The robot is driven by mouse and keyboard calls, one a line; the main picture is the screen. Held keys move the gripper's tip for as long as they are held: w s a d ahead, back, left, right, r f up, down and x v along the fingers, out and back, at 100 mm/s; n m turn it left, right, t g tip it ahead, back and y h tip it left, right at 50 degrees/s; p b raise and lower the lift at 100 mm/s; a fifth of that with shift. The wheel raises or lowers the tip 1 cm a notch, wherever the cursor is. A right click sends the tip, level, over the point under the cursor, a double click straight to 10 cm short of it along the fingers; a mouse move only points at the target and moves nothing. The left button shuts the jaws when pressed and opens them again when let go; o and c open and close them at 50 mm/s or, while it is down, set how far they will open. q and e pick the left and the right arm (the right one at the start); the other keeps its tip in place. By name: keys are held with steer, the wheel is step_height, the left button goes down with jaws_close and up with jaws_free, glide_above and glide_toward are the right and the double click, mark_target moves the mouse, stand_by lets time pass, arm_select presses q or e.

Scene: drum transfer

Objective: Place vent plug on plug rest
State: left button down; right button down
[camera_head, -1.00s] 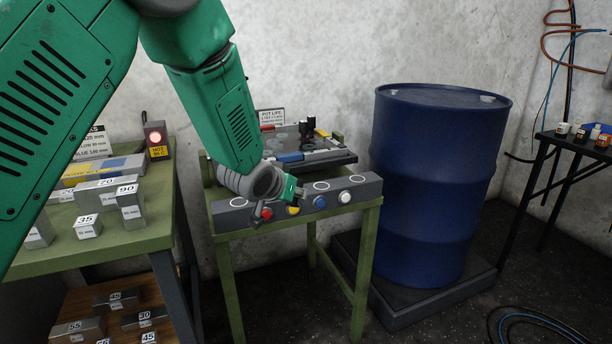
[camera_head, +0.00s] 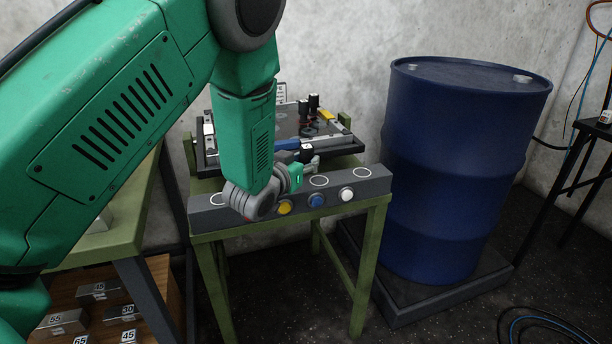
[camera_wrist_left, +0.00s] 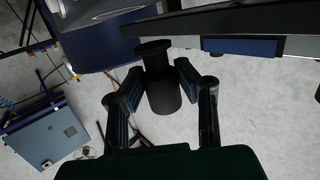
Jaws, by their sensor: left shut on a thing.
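My left gripper (camera_head: 307,158) is just behind the grey bar, at the front edge of the dark board. In the left wrist view its fingers (camera_wrist_left: 160,78) are shut on a black flanged cylinder, which looks like the vent plug (camera_wrist_left: 163,95). In the head view the plug is small and mostly hidden by the gripper. The grey bar (camera_head: 377,184) has white rings on top and yellow, blue and white discs on its front. I cannot tell which part is the plug rest. My right gripper is not in view.
The dark board (camera_head: 340,150) on the green stand (camera_head: 372,235) carries black upright pieces (camera_head: 313,102). A blue drum (camera_head: 460,170) stands close on the right. A green table (camera_head: 115,235) is at left, with labelled blocks (camera_head: 60,322) below it.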

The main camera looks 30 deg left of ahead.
arm_select(q)
steer(key=shift+s+d+f, duration=0.1)
steer(key=shift+s+f, duration=0.1)
steer(key=shift+f, duration=0.95)
steer(key=shift+w+d+f+b, duration=0.1)
steer(key=shift+d+f+b, duration=0.1)
steer(key=shift+f+b, duration=0.15)
steer(key=c, duration=1.5)
jaws_free()
steer(key=shift+c, duration=0.2)
steer(key=o, duration=0.3)
steer(key=shift+a+f, duration=0.1)
steer(key=shift+a, duration=0.05)
